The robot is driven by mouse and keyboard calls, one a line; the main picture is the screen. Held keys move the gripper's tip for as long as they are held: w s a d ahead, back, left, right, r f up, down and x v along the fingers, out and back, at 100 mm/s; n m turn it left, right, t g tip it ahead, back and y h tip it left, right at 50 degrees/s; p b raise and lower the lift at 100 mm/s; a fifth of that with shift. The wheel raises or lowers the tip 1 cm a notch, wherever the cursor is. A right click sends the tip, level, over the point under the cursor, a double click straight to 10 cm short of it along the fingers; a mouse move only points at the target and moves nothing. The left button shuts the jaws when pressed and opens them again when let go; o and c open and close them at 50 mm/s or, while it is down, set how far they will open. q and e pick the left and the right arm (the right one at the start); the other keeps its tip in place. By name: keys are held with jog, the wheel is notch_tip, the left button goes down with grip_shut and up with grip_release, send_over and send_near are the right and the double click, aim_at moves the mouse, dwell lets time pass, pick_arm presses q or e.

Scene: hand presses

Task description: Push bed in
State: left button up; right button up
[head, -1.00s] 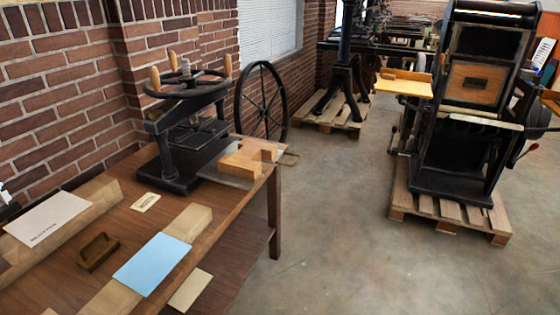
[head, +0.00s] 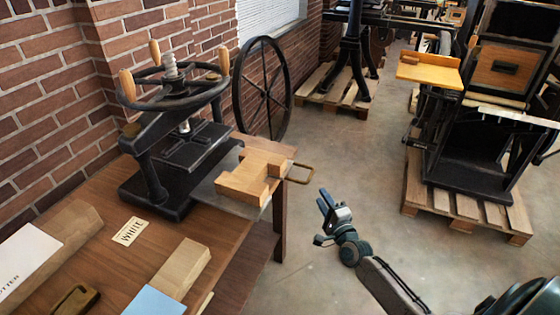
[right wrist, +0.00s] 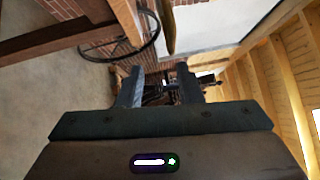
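The press (head: 178,140) stands on the wooden table, with a black frame and a handwheel with wooden grips. Its grey flat bed (head: 240,196) sticks out on the right, towards the table's end. A notched wooden block (head: 252,175) lies on the bed. A brass loop handle (head: 301,175) is at the bed's outer end. My right gripper (head: 328,205) is over the floor, right of and a little below the handle in the head view, apart from it. Its two fingers stand apart and empty in the right wrist view (right wrist: 159,88). My left gripper is not in view.
A spoked wheel (head: 265,90) stands behind. Another machine on a pallet (head: 465,212) is at right. The floor between is clear.

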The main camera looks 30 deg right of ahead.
jog(key=w, duration=0.2)
jog(key=w+r+b, duration=0.1)
jog(key=w, duration=0.2)
jog(key=w+r+b, duration=0.1)
jog(key=w, duration=0.2)
jog(key=shift+w+d+r, duration=0.15)
jog(key=shift+w+d, duration=0.05)
jog(key=shift+w, duration=0.05)
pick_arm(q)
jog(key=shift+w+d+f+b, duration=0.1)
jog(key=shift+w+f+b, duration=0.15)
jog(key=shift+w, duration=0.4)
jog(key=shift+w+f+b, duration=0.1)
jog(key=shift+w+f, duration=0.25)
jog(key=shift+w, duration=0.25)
pick_arm(e)
jog(key=shift+w+d+r, duration=0.1)
jog(key=shift+w+r, duration=0.05)
jog(key=shift+w, duration=0.5)
jog(key=shift+w+r, duration=0.15)
jog(key=shift+w, duration=0.5)
grip_shut()
